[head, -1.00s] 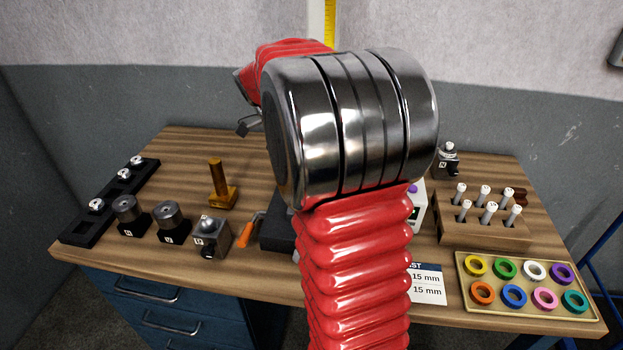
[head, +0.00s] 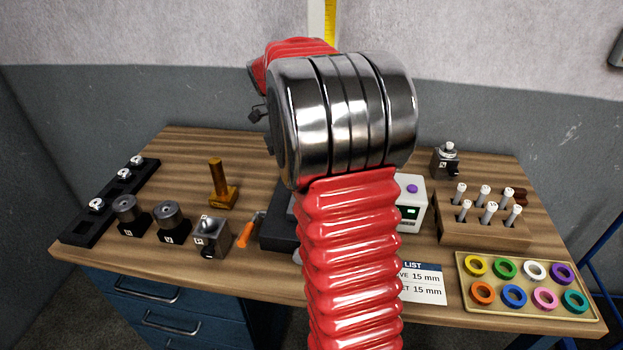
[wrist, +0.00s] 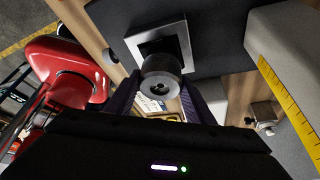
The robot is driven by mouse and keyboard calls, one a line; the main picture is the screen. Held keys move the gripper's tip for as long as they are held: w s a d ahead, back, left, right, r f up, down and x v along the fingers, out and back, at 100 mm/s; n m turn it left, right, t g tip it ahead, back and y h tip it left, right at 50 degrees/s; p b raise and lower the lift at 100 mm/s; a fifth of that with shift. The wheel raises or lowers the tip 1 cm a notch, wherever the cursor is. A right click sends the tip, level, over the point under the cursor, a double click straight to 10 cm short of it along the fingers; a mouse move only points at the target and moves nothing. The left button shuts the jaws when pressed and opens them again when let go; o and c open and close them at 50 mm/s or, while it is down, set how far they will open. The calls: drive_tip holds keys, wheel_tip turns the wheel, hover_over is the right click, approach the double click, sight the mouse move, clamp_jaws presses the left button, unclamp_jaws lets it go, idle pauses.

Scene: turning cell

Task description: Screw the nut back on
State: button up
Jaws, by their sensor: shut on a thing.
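In the wrist view a round dark grey part (wrist: 160,82), with small holes in its face, sits between the two fingers of my gripper (wrist: 160,98). It looks like the nut, but I cannot see a thread. My gripper is shut on it. Beyond it in the picture is a square grey metal block (wrist: 182,38) with a dark opening, on a dark plate (wrist: 220,40). The round part overlaps the block's edge in the picture; I cannot tell whether they touch. In the head view my arm hides the gripper and the part.
The wooden table holds a dark base (head: 276,232), a white box with a purple button (head: 412,203), a brass post (head: 217,178), two round parts on black blocks (head: 127,208) (head: 171,214), a pin block (head: 480,235) and a ring tray (head: 525,312).

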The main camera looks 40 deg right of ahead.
drive_tip(key=o, duration=1.2)
drive_tip(key=shift+o, duration=0.2)
drive_tip(key=v, duration=1.4)
drive_tip(key=shift+w+f, duration=0.1)
